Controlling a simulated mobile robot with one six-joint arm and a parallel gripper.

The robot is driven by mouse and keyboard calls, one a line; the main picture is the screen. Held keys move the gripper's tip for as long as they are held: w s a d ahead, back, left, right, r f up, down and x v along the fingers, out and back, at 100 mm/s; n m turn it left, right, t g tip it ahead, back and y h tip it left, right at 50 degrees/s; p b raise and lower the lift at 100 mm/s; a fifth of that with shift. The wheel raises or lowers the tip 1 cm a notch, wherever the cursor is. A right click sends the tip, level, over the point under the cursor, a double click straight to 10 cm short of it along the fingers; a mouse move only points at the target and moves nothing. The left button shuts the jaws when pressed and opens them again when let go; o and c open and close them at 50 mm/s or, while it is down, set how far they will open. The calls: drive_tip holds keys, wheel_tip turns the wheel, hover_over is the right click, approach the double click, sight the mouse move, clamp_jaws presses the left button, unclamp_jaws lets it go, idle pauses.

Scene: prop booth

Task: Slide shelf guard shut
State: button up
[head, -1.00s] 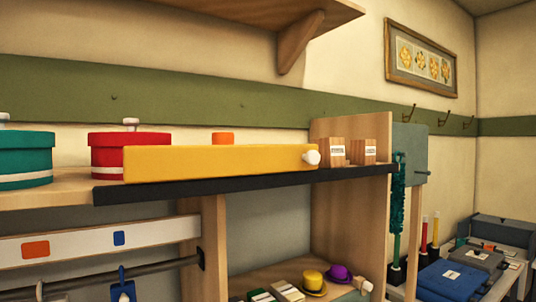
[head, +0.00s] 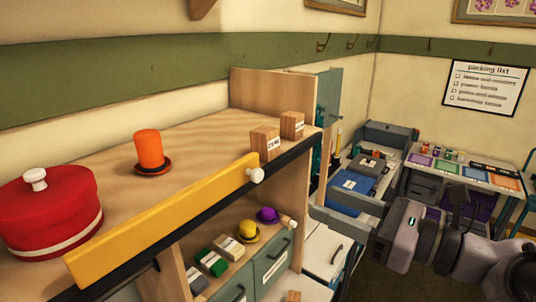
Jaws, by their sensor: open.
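The shelf guard is a long yellow bar (head: 165,225) on the front edge of the wooden shelf (head: 200,130). It stands along a black rail (head: 296,152), with a white knob (head: 256,175) at its right end. A stretch of rail to the right of the knob is bare, in front of two small labelled wooden blocks (head: 265,142). My gripper (head: 385,240) is at the right of the picture, well apart from the guard and holding nothing that I can see.
A red round box (head: 45,212) and an orange hat (head: 150,150) stand on the shelf behind the guard. Below are yellow (head: 248,231) and purple hats (head: 267,215) and grey drawers (head: 272,262). A bench with a blue folder (head: 352,187) stands behind my arm.

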sight(260, 177)
drive_tip(key=p+x, duration=0.2)
drive_tip(key=x, duration=1.2)
drive_tip(key=shift+w+a, duration=0.15)
drive_tip(key=shift+a, duration=0.1)
drive_tip(key=shift+c, duration=0.2)
clamp_jaws()
idle(0.3)
